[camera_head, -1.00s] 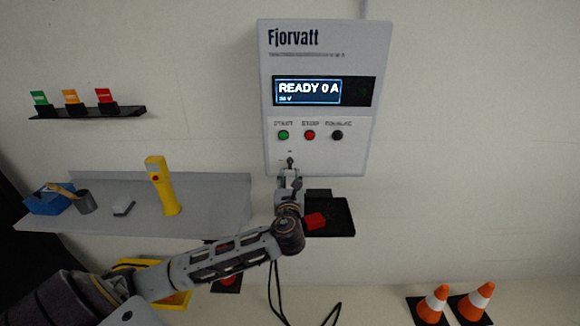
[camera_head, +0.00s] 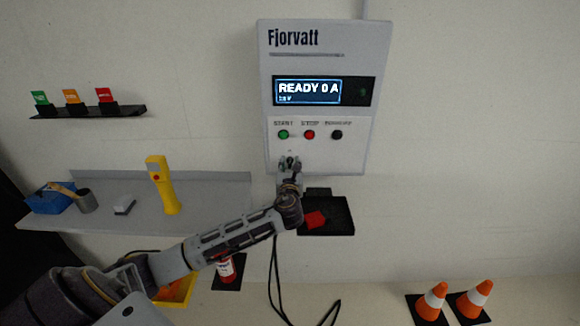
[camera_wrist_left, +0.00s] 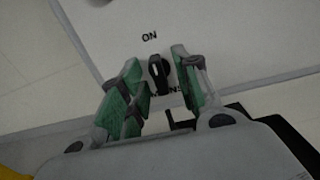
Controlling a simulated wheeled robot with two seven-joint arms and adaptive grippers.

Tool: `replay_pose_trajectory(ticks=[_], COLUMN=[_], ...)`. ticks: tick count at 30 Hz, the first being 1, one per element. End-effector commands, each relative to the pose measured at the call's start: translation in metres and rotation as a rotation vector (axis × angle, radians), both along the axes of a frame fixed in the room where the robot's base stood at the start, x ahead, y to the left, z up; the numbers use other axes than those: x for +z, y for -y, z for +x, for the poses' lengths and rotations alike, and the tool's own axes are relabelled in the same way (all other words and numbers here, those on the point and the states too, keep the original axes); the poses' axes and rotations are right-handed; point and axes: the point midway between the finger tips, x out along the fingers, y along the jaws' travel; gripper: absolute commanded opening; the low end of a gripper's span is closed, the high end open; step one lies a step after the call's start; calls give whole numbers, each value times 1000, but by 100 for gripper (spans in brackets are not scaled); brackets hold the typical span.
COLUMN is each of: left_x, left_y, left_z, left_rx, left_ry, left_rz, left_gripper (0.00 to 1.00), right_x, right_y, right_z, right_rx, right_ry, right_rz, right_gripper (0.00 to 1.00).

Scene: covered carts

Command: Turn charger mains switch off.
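The charger (camera_head: 318,60) is a light grey wall box marked Fjorvatt, its display (camera_head: 308,91) reading READY 0 A. The mains switch is a small black lever below an ON label in the left wrist view (camera_wrist_left: 158,72); in the head view my gripper mostly hides it. My left gripper (camera_head: 290,163) is at the lower part of the charger's face. In the left wrist view its green-padded fingers (camera_wrist_left: 158,88) are apart, one on each side of the lever, with gaps visible. My right gripper is not in view.
Green, red and black buttons (camera_head: 309,134) sit just above the gripper. A black tray (camera_head: 340,228) with a red item is below the charger. A grey shelf (camera_head: 140,222) with a yellow handheld device (camera_head: 161,184) is at left. Cones (camera_head: 474,299) stand at lower right.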

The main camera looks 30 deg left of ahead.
Motion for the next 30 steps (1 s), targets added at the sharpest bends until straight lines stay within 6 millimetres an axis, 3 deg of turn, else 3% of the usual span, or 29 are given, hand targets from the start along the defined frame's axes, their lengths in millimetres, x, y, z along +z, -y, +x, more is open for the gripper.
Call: replay_pose_trajectory(ticks=[5,13,30], left_x=[0,0,-1], left_y=[0,0,0], left_z=[0,0,0], left_rx=[0,0,1], left_ry=[0,0,44], left_rz=[0,0,-75], left_gripper=[32,0,0], right_x=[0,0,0], right_y=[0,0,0], right_z=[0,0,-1], right_rx=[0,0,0], right_ry=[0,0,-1], right_rz=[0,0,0], right_gripper=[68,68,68])
